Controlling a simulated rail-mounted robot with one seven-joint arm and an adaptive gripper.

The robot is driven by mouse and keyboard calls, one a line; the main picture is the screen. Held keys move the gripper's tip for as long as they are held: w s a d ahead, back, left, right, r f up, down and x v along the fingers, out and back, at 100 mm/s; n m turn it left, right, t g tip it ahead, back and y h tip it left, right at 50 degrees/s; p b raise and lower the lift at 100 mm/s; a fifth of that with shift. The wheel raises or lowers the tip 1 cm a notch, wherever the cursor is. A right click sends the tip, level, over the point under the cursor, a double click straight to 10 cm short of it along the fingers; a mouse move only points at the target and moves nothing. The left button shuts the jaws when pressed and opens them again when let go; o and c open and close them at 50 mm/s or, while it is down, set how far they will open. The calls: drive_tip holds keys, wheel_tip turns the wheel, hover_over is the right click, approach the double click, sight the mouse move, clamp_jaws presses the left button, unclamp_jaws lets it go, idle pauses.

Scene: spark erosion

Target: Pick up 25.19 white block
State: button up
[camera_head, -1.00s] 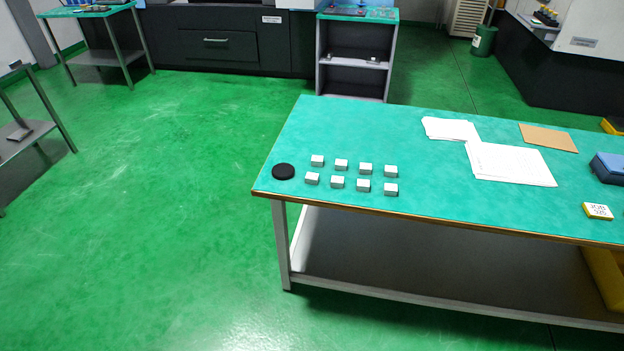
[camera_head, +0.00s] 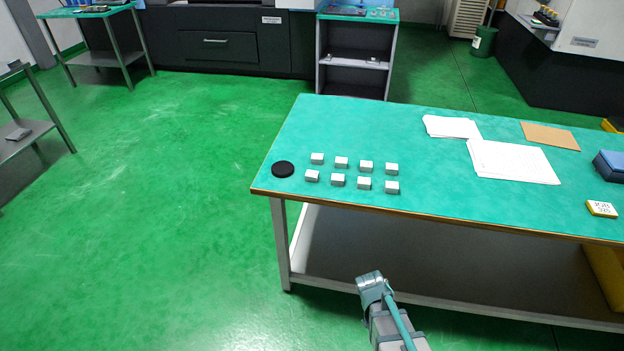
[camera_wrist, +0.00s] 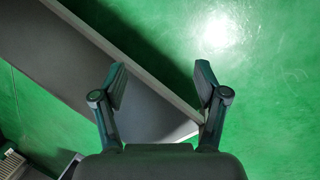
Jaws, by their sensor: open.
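Several small white-topped blocks stand in two rows at the left end of the green table (camera_head: 390,120). The back row runs from one block (camera_head: 317,158) to another (camera_head: 391,168), and the front row from one block (camera_head: 312,176) to another (camera_head: 392,187). Any numbers on them are too small to read. In the wrist view my gripper (camera_wrist: 161,75) is open and empty, above the floor and the table's grey lower shelf (camera_wrist: 150,108). In the head view part of my arm shows below the table's front edge, apart from the blocks.
A round black disc (camera_head: 283,169) lies left of the blocks. Paper sheets (camera_head: 513,161), a brown board (camera_head: 550,136), a blue box (camera_head: 611,165) and a yellow-edged white block (camera_head: 601,209) lie to the right. The tabletop behind the blocks is clear.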

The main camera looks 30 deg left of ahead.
drive_tip(key=w+a+r+n+t, duration=0.2)
drive_tip(key=w+a+r+n, duration=0.1)
drive_tip(key=a, duration=0.2)
drive_tip(key=w+a+r+n+t, duration=0.1)
drive_tip(key=w+a+r+n, duration=0.1)
drive_tip(key=w+a+r, duration=0.3)
drive_tip(key=n+t+y+b, duration=0.1)
drive_tip(key=n+t+y, duration=0.5)
drive_tip(key=n, duration=0.9)
approach(311, 175)
drive_tip(key=shift+t+h, duration=0.5)
drive_tip(key=s+f, duration=0.1)
drive_tip(key=d+f, duration=0.1)
drive_tip(key=f, duration=0.1)
drive_tip(key=s+f, duration=0.1)
drive_tip(key=shift+s+d+f, duration=0.2)
drive_tip(key=shift+s+f, duration=0.05)
drive_tip(key=shift+s, duration=0.05)
drive_tip(key=w+a+n, duration=0.1)
drive_tip(key=w+n, duration=0.1)
drive_tip(key=w, duration=0.1)
drive_tip(key=w+a+f+n+t, duration=0.1)
drive_tip(key=w+n, duration=0.2)
drive_tip(key=w, duration=0.1)
drive_tip(key=w+a+n+y+p, duration=0.1)
drive_tip(key=w+a+n, duration=0.1)
drive_tip(key=w, duration=0.2)
drive_tip(key=shift+w+f+n, duration=0.2)
drive_tip(key=shift+n, duration=0.2)
drive_tip(key=shift+t, duration=0.3)
